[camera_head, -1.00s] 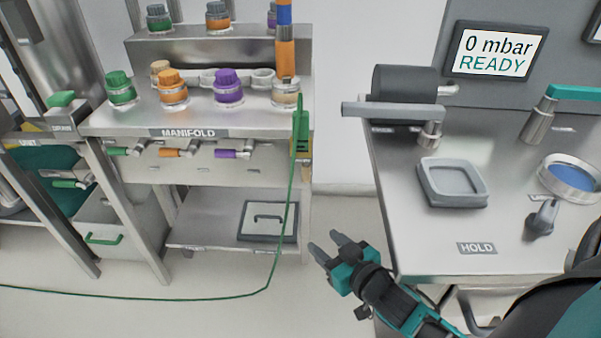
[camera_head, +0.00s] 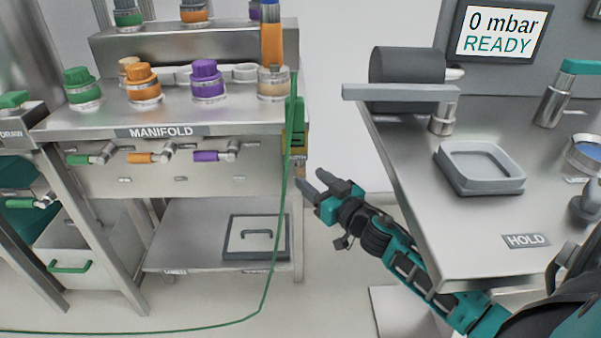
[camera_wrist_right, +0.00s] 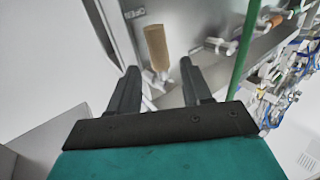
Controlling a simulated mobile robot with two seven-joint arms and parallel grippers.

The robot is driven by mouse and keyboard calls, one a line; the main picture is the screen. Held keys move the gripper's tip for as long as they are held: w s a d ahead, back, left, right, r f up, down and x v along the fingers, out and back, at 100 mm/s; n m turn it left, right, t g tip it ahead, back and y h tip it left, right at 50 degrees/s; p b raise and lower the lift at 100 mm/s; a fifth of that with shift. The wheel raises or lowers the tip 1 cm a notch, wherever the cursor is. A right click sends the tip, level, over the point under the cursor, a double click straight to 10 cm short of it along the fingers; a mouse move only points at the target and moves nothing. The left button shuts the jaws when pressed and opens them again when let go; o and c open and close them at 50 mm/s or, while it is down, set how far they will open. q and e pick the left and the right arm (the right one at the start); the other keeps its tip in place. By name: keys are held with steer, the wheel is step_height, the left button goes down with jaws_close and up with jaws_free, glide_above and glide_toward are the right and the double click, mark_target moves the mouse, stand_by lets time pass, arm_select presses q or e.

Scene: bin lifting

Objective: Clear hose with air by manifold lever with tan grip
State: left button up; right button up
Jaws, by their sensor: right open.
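The manifold (camera_head: 160,131) is a steel bench with green, orange and purple lever grips on its front. The tan grip (camera_wrist_right: 156,47) shows in the right wrist view, ahead of and between my fingertips, apart from them. My right gripper (camera_head: 311,184) is open and empty, right of the hose. My left gripper is out of view.
Capped ports, including a purple one (camera_head: 208,82), stand on the manifold top. On the right, a steel bench (camera_head: 440,205) holds a grey square frame (camera_head: 480,168) and a long grey lever (camera_head: 400,92). A screen (camera_head: 503,33) reads 0 mbar READY. A gap separates the benches.

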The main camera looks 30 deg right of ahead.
mark_target(303, 173)
steer(key=shift+w+b, duration=0.4)
steer(key=shift+w, duration=2.35)
steer(key=shift+a, duration=0.1)
jaws_close()
